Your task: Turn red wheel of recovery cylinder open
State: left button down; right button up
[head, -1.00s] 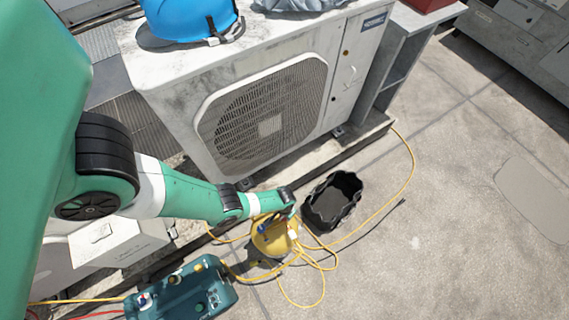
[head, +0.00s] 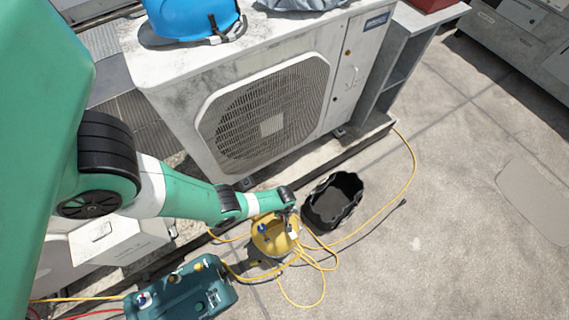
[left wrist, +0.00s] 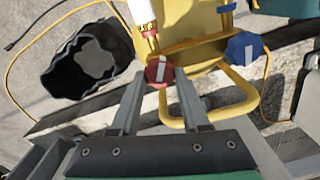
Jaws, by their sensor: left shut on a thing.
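The yellow recovery cylinder (head: 268,240) stands on the roof floor in front of the large condenser, and its top fills the upper middle of the left wrist view (left wrist: 190,22). Its red wheel (left wrist: 159,70) has a white bar mark, which points nearly along the fingers. A blue wheel (left wrist: 244,48) is to its right and also shows in the head view (head: 263,229). My left gripper (left wrist: 160,84) is shut on the red wheel, with one finger on each side. In the head view the left gripper (head: 291,217) hides the red wheel. My right gripper is not in view.
A black open bin (head: 333,203) stands close beside the cylinder. Yellow hoses (head: 318,262) loop around it on the floor. A teal machine (head: 182,290) sits at front left. The large condenser (head: 205,80) carries a blue helmet (head: 192,18). Floor to the right is clear.

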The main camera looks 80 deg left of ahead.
pick_arm(q)
jog(key=shift+s+n, duration=0.1)
jog(key=shift+n, duration=1.6)
jog(key=shift+c, duration=1.9)
grip_release()
jog(key=shift+r, duration=0.1)
notch_tip(320, 180, up, 11)
jog(key=p, duration=1.1)
jog(key=shift+r, duration=0.2)
